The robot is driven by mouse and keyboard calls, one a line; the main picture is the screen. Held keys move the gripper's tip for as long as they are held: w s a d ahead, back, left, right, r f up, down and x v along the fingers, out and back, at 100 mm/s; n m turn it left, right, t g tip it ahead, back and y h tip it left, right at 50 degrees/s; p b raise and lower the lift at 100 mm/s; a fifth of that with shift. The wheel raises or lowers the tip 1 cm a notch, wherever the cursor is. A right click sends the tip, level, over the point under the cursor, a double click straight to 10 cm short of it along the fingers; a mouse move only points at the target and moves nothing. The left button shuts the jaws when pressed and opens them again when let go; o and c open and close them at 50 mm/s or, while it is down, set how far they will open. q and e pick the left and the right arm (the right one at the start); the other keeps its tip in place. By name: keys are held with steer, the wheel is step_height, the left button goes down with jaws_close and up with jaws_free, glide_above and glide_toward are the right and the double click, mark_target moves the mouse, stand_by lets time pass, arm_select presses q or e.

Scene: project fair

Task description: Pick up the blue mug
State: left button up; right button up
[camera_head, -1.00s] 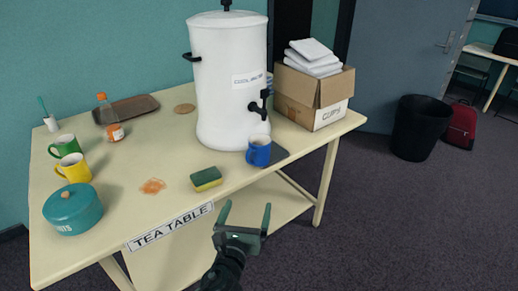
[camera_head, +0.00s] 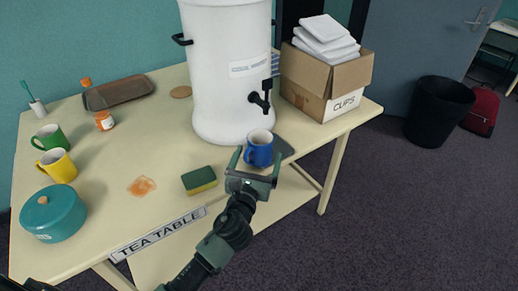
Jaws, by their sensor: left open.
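The blue mug (camera_head: 259,146) stands upright near the front edge of the tea table (camera_head: 110,189), in front of the white urn and below its black tap. Whether the fingers touch the mug I cannot tell. The gripper hides the lowest part of the mug. My right gripper is not in view.
The white urn (camera_head: 228,75) stands close behind the mug, its black tap (camera_head: 262,97) above it. A green-yellow sponge (camera_head: 200,180) lies left of the gripper. A cardboard box (camera_head: 309,79) stands behind right.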

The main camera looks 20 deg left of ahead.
mark_target(257, 155)
arm_select(q)
steer(key=w, duration=0.3)
steer(key=shift+w+a+r, duration=0.1)
steer(key=shift+w+a, duration=0.25)
steer(key=shift+w, duration=0.15)
steer(key=c, duration=1.4)
steer(key=shift+r, duration=0.1)
steer(key=c, duration=0.5)
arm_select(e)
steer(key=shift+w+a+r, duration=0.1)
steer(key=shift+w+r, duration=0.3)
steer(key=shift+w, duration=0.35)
